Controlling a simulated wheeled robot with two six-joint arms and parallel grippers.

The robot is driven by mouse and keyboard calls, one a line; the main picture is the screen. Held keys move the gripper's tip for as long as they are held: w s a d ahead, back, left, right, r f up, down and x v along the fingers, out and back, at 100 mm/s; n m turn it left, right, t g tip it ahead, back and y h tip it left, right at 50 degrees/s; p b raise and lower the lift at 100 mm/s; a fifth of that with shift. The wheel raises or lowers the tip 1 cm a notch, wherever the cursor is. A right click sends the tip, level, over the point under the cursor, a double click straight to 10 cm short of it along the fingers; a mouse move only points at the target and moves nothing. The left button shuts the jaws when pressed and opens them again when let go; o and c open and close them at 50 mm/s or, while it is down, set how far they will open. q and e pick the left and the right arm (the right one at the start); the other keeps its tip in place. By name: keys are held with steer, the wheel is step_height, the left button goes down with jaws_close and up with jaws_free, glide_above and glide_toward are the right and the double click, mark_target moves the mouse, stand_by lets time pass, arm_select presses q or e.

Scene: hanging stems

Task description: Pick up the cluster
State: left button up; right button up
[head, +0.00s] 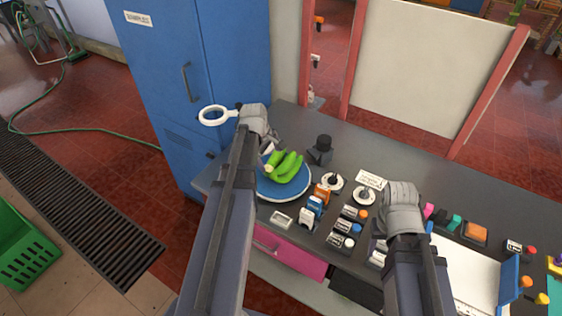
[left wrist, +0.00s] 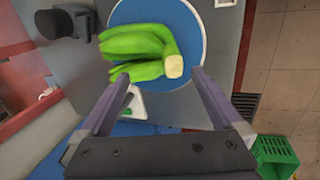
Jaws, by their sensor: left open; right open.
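The cluster, a bunch of green bananas (head: 287,168), lies on a round blue plate (head: 290,194) on the counter.
A dark scale-like object (head: 320,150) stands just right of the plate. Several small labelled blocks and bottles (head: 345,228) fill the counter right of it. A blue cabinet (head: 195,75) stands behind on the left. A green crate (head: 22,245) is on the floor.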

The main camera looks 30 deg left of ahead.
mark_target(272, 168)
arm_select(q)
steer(key=shift+a+b+x, duration=0.1)
steer(key=shift+b+x, duration=1.8)
steer(key=shift+x, duration=0.1)
steer(key=shift+a+b+x, duration=0.15)
steer(key=shift+b+x, duration=1.75)
steer(key=shift+x, duration=0.1)
steer(key=shift+s, duration=0.15)
steer(key=shift+r, duration=0.1)
steer(key=shift+c, duration=0.2)
steer(key=c, duration=1.5)
steer(key=shift+c, duration=0.2)
step_height(272, 168, up, 10)
steer(key=p, duration=1)
